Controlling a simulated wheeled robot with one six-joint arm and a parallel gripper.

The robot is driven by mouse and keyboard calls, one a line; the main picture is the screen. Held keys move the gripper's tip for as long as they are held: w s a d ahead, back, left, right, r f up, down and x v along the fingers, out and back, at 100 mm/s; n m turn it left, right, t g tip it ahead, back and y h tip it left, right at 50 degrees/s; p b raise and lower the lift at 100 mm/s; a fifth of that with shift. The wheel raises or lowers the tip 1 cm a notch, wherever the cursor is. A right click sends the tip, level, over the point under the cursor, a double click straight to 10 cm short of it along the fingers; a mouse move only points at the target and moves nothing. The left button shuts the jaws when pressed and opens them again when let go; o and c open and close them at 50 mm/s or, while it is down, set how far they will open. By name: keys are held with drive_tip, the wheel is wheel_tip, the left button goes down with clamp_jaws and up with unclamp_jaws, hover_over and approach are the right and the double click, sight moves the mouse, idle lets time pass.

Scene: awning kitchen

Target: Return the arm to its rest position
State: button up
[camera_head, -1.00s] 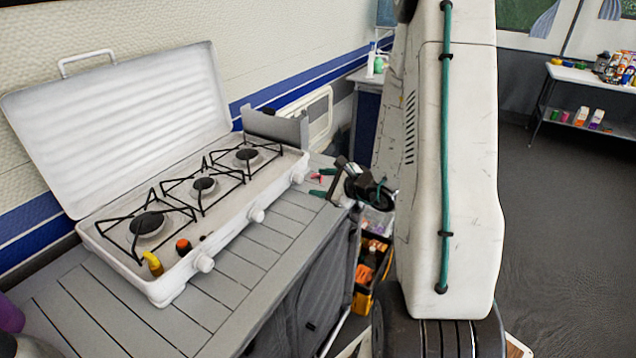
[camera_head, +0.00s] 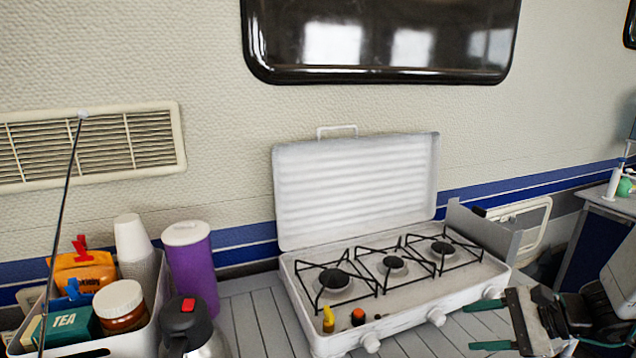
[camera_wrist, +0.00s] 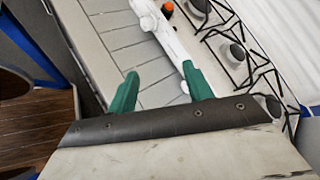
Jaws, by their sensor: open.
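My gripper (camera_head: 482,325) is at the lower right of the head view, beside the front right corner of the stove. Its two green fingers are spread apart with nothing between them. In the wrist view my gripper (camera_wrist: 160,90) is also open and empty, over the grey slatted counter (camera_wrist: 105,50) and close to the stove's front edge. I cannot tell whether the right finger touches the stove. My arm runs off the right side of the head view.
A white three-burner stove (camera_head: 375,325) stands on the counter with its lid (camera_head: 355,190) up. To its left are a purple canister (camera_head: 193,265), a steel jug (camera_head: 195,335) and a white caddy (camera_head: 145,335) with cups, jars and tea. A grey panel (camera_head: 485,235) stands at the stove's right end.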

drive_tip(key=s+a+r+n+g+h, duration=0.2)
drive_tip(key=s+r+n+h, duration=0.3)
drive_tip(key=s+r+n, duration=0.2)
drive_tip(key=s+a+r+n+g+h, duration=0.2)
drive_tip(key=s+a+r+n+h, duration=0.1)
drive_tip(key=s+r+n+h, duration=0.2)
drive_tip(key=s+r+n, duration=0.2)
drive_tip(key=s+n, duration=0.2)
drive_tip(key=s, duration=0.2)
drive_tip(key=shift+h, duration=0.3)
idle(0.7)
